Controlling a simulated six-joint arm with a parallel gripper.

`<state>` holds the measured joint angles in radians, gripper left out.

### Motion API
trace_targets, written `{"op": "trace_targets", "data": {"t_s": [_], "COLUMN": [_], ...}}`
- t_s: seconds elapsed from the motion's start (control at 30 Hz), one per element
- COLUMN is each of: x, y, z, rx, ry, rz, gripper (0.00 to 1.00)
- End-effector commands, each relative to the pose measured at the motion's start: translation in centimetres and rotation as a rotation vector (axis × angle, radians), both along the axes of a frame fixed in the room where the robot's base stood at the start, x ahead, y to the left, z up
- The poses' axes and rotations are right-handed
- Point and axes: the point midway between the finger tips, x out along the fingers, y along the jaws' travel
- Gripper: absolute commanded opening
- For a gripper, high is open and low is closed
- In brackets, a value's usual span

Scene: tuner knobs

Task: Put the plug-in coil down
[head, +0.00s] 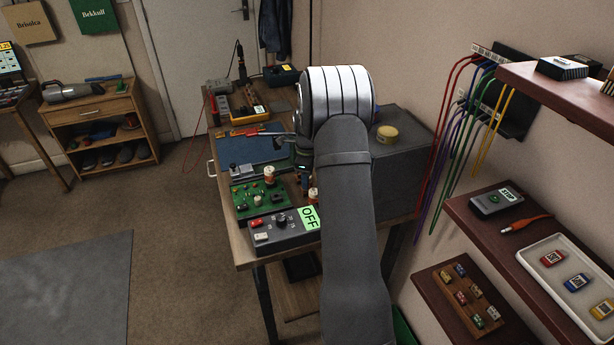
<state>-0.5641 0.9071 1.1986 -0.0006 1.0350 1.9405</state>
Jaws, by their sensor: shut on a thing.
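My gripper (304,184) is over the right side of the workbench, mostly hidden behind my own arm. It is shut on a small cream and reddish coil (313,194), of which only a part shows beside the arm. I take this to be the plug-in coil; whether its base touches anything is hidden. A similar coil (269,175) stands upright on the green circuit board (246,201), left of my gripper.
A dark control box (272,238) with a red switch, a knob and an OFF label is at the bench's near edge. A blue mat (245,149) lies behind the board. A yellow multimeter (250,115) is farther back. A grey cabinet (400,160) stands at right.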

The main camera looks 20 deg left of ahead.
Motion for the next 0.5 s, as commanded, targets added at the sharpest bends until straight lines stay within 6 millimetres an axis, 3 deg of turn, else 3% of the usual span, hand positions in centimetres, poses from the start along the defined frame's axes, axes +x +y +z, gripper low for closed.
{"op": "trace_targets", "data": {"t_s": [0.17, 0.2, 0.3, 0.5], "x": [0.00, -0.01, -0.01, -0.01], "y": [0.00, -0.01, 0.00, 0.00], "z": [-0.27, -0.27, -0.26, -0.25], "rx": [0.000, 0.000, 0.000, 0.000], "ry": [0.000, 0.000, 0.000, 0.000], "rz": [0.000, 0.000, 0.000, 0.000], "gripper": [0.07, 0.36, 0.52, 0.52]}}
